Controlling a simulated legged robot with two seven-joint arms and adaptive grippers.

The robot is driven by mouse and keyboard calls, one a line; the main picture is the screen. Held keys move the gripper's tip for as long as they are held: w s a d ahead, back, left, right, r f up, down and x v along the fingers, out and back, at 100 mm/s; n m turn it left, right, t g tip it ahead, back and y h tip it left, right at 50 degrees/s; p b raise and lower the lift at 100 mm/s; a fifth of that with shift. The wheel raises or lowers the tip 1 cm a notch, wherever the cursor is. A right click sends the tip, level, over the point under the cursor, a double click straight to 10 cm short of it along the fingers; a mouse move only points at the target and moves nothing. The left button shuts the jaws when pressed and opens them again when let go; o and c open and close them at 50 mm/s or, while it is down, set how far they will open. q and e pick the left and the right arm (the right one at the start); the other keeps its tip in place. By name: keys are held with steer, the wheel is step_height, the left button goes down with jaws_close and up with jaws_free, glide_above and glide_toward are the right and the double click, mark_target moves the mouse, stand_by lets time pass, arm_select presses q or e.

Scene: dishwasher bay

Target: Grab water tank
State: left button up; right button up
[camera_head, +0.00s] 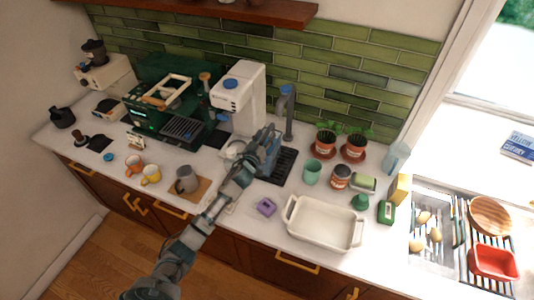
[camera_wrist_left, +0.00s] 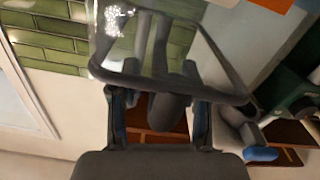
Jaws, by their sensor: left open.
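A clear-walled box with a thick grey rim (camera_wrist_left: 175,84) fills the upper middle of the left wrist view, close in front of the fingers; it looks like the water tank. A dark upright part (camera_wrist_left: 168,112) shows between the fingers. My left gripper (camera_head: 268,143) is open, over the counter by the black drain grate, right of the white machine (camera_head: 240,96) with a blue cap. Its two fingers also show in the left wrist view (camera_wrist_left: 160,115). I cannot tell whether they touch the tank. In the head view I cannot make the tank out behind the gripper. My right gripper is not in view.
A grey tap (camera_head: 289,115) stands just behind the gripper. A green espresso machine (camera_head: 165,108) is to the left. Cups and a grey pitcher (camera_head: 187,180) stand at the front. A white baking dish (camera_head: 325,223) and potted plants (camera_head: 354,148) are to the right.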

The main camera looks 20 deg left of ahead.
arm_select(q)
steer(key=shift+w+f, duration=0.1)
steer(key=shift+w, duration=0.25)
steer(key=shift+s, duration=0.1)
steer(key=shift+c, duration=0.9)
jaws_close()
steer(key=shift+r, duration=0.2)
